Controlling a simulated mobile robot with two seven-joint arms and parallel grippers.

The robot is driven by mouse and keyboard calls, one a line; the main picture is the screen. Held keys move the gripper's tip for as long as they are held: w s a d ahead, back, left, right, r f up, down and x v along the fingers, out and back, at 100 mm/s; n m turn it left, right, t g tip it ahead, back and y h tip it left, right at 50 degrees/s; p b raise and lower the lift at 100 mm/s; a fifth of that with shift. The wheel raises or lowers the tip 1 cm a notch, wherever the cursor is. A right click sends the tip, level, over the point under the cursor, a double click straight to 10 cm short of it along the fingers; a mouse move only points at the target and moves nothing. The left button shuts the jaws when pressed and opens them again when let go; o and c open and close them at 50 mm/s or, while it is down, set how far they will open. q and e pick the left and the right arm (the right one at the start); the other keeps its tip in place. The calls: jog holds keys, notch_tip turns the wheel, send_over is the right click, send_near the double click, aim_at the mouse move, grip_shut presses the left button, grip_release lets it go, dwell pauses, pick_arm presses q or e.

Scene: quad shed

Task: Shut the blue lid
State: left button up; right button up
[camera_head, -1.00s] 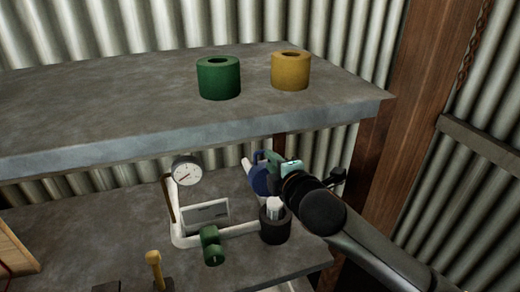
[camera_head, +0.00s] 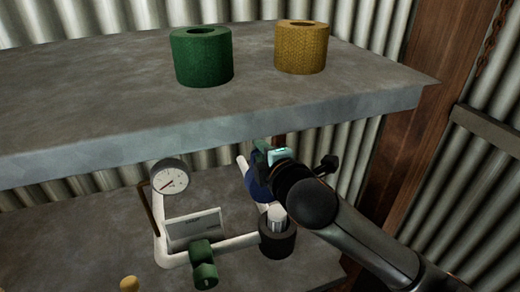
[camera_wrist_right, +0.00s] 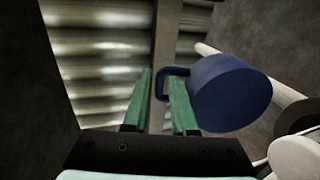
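The blue lid (camera_head: 257,186) stands tilted up, open, above the dark round collar (camera_head: 278,240) with a pale cylinder in it, at the right end of the white pipe. In the right wrist view the blue lid (camera_wrist_right: 232,92) is a thick disc with a loop handle (camera_wrist_right: 160,85) on its left. My right gripper (camera_wrist_right: 162,76) is open. The handle's outer bar shows between its two green fingers; I cannot tell whether they touch it. In the head view my right gripper (camera_head: 262,155) is at the lid's upper edge, partly covering it. My left gripper is out of view.
A grey shelf (camera_head: 110,100) with a green ring (camera_head: 203,62) and a yellow ring (camera_head: 301,50) hangs above. The white pipe carries a gauge (camera_head: 169,177) and a green valve piece (camera_head: 203,262) left of the lid. A wooden post (camera_head: 430,110) stands to the right.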

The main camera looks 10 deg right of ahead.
jog(key=shift+c, duration=0.4)
grip_shut()
dwell(0.9)
